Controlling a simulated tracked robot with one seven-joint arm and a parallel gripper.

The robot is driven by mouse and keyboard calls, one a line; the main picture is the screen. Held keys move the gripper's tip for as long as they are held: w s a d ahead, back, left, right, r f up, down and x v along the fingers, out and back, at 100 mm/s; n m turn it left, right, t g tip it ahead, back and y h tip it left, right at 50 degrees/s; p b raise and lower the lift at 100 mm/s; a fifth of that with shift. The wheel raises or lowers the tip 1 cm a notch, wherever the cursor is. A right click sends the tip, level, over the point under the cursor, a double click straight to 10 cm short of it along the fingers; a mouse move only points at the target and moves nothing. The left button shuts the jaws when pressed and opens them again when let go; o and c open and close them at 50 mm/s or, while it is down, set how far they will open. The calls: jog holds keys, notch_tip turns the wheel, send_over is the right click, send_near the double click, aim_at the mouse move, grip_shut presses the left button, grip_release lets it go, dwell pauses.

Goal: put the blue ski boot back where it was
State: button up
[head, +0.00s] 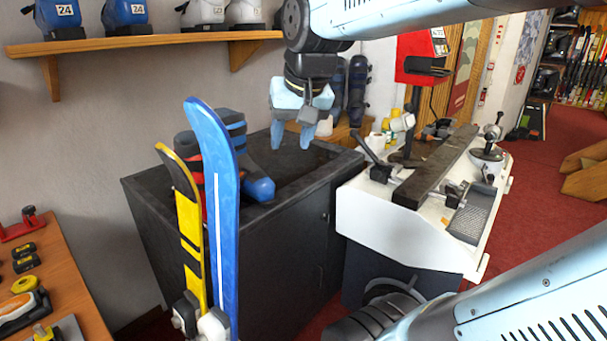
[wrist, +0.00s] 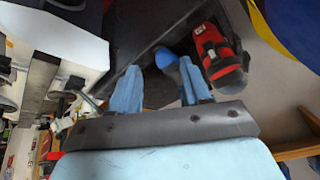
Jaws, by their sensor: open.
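A dark boot with blue straps and a blue toe (head: 260,189) stands on the black cabinet, partly hidden behind the upright skis. In the wrist view a blue rounded part (wrist: 167,61), seemingly that boot's toe, shows between the fingertips. My gripper (head: 292,134) is open and empty. It hangs fingers down above the cabinet's recessed top, to the right of the boot and apart from it. A red and black boot (wrist: 222,58) shows beside the blue part in the wrist view; in the head view only bits of red show behind the skis.
A blue ski (head: 222,200) and a yellow ski (head: 190,225) stand upright before the black cabinet (head: 265,265). A white machine (head: 400,232) stands on the right. A wall shelf (head: 150,42) holds blue and white boots. The cabinet top's right part looks clear.

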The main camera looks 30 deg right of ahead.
jog(key=s+f+n, duration=0.2)
jog(key=s+f, duration=0.3)
jog(key=s, duration=0.2)
jog(key=shift+a+t, duration=0.15)
jog(key=shift+t, duration=0.15)
dwell(0.8)
